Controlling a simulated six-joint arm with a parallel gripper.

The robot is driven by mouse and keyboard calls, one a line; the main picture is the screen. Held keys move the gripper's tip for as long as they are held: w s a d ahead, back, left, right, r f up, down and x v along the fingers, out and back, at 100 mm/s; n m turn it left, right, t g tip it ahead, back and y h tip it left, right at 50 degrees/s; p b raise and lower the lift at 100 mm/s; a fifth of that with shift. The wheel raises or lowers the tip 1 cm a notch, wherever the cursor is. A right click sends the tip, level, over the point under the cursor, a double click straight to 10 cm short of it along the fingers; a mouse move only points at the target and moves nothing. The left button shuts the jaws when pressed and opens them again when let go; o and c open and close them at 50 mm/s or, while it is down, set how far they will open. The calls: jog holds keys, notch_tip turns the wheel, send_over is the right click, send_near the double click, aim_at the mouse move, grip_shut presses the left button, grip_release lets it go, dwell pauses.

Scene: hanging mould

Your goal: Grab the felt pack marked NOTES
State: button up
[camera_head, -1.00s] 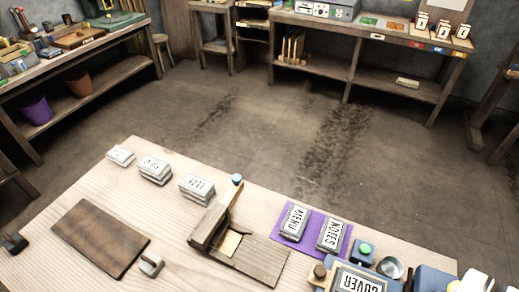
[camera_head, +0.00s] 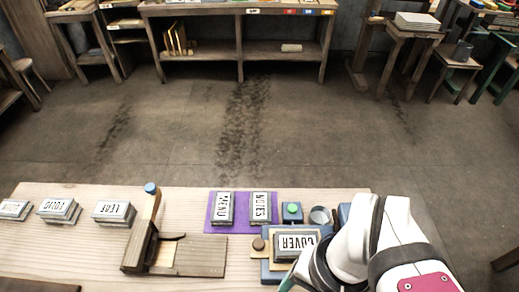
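The pack marked NOTES (camera_head: 260,207) is a grey block with a white lettered top. It lies flat on the right part of a purple mat (camera_head: 241,226), its lettering running lengthwise. A similar pack marked MENU (camera_head: 222,208) lies beside it on the left, with a narrow gap. My white arm enters at the lower right, in front of the block marked COVER. I cannot make out my gripper's fingers. Nothing covers the NOTES pack.
The COVER block (camera_head: 297,245) sits on a blue fixture in front of NOTES. A green button (camera_head: 292,209) and a round metal cup (camera_head: 320,215) stand to the right. A wooden device (camera_head: 165,250) and several lettered packs, including LEAF (camera_head: 113,211), are to the left. Open floor lies behind the table.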

jog(key=o, duration=0.5)
jog(key=shift+o, duration=0.2)
jog(key=n+t+h, duration=0.1)
jog(key=n+h, duration=0.1)
jog(key=n, duration=0.3)
send_over(260, 205)
jog(key=s, duration=0.4)
notch_tip(260, 205, down, 4)
jog(key=shift+n+t, duration=0.3)
jog(key=w+f, duration=0.1)
jog(key=f, duration=0.4)
jog(key=w+f, duration=0.1)
jog(key=f, duration=0.4)
jog(key=w+f, duration=0.1)
jog(key=f, duration=0.5)
jog(key=shift+w, duration=0.35)
